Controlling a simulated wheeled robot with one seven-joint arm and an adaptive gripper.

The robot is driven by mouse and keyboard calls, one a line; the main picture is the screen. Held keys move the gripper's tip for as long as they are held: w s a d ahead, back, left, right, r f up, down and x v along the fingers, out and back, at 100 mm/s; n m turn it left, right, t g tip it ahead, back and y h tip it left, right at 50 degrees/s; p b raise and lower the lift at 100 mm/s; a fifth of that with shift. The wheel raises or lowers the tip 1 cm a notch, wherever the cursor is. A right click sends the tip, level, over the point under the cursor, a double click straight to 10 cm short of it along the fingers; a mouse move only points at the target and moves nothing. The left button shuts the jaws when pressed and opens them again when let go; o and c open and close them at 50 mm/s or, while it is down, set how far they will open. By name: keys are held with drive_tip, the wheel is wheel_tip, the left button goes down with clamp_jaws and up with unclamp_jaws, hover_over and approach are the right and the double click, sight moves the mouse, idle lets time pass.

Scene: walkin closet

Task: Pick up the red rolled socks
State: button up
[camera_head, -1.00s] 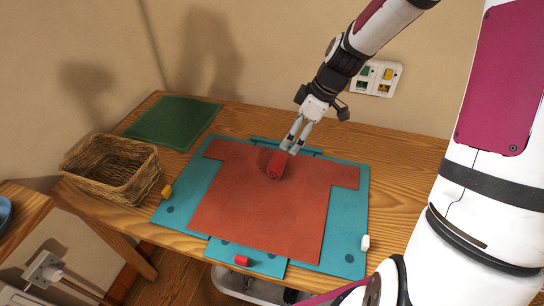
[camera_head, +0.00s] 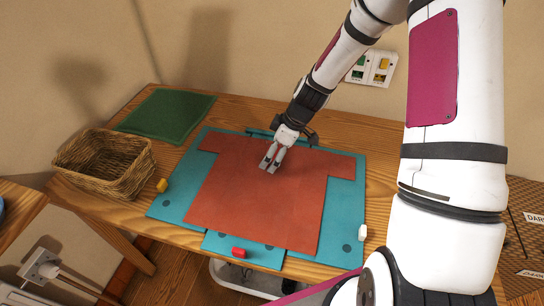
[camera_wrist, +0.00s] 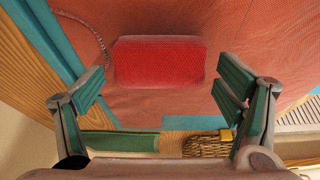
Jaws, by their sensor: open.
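In the wrist view the red rolled socks (camera_wrist: 158,62) form a short, textured red roll on the rust-red shirt (camera_wrist: 285,60). They show between the fingers, toward the top of the picture, with gaps on both sides. My gripper (camera_head: 270,164) is open, its fingers pointing down at the upper middle of the shirt (camera_head: 262,205) in the head view. I cannot make out the socks in the head view; the gripper or the shirt's similar colour hides them.
The shirt lies on a teal folding board (camera_head: 344,220) on the wooden table (camera_head: 385,140). A wicker basket (camera_head: 105,165) stands at the left, with a green cloth (camera_head: 168,115) behind it. Small yellow (camera_head: 162,185), red (camera_head: 239,253) and white (camera_head: 363,232) pieces sit around the board.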

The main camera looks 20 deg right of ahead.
drive_tip(key=shift+w+a+f, duration=0.1)
drive_tip(key=shift+a+f, duration=0.05)
drive_tip(key=shift+f, duration=0.35)
drive_tip(key=c, duration=1)
drive_tip(key=shift+r, duration=0.1)
